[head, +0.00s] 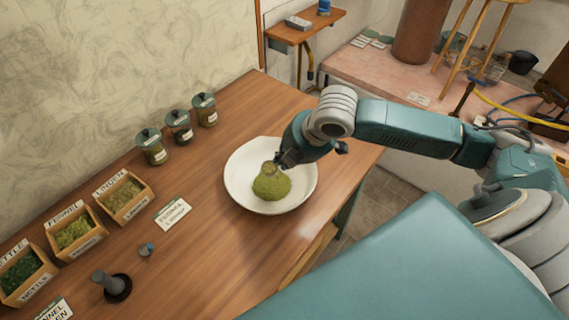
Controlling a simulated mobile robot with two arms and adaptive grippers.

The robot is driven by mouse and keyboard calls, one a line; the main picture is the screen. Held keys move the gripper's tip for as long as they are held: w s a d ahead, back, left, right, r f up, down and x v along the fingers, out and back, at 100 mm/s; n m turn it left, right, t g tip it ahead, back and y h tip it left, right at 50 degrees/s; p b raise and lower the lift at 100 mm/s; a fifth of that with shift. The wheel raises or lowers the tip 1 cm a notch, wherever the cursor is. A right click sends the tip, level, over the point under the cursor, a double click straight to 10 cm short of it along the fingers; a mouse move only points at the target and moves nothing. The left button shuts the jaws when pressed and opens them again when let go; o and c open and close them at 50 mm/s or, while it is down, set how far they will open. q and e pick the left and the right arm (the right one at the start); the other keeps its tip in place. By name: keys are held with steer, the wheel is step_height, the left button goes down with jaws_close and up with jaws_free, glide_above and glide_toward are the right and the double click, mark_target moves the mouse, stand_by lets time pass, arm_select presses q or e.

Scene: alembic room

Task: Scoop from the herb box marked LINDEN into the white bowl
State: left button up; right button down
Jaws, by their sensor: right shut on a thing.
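The white bowl (236,184) stands on the wooden table and holds a mound of green herb (272,188). My right gripper (281,160) is over the bowl's far right part, shut on a small scoop (268,168). The scoop's round end is at the top of the mound; I cannot tell whether it touches or holds herb. The herb box marked LINDEN (127,212) stands left of the bowl, with dull green herb in it. My left gripper is not in view.
Boxes marked FENNEL (80,248) and NETTLE (33,288) stand left of LINDEN. Several lidded jars (179,126) line the wall. Table between card and bowl is clear.

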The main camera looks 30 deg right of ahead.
steer(key=shift+f+t+h+b, duration=0.25)
steer(key=shift+t+h+b, duration=0.35)
steer(key=shift+b, duration=1.4)
steer(key=shift+n+t+h+b, duration=0.4)
steer(key=shift+t+b, duration=0.5)
steer(key=shift+b, duration=0.1)
steer(key=t+h+b, duration=0.1)
steer(key=b, duration=0.1)
steer(key=shift+r+t+b, duration=0.1)
steer(key=shift+t+b, duration=0.3)
steer(key=shift+r+n+t+h, duration=0.1)
steer(key=shift+n+t+h, duration=0.2)
steer(key=shift+t, duration=0.1)
steer(key=shift+r, duration=0.1)
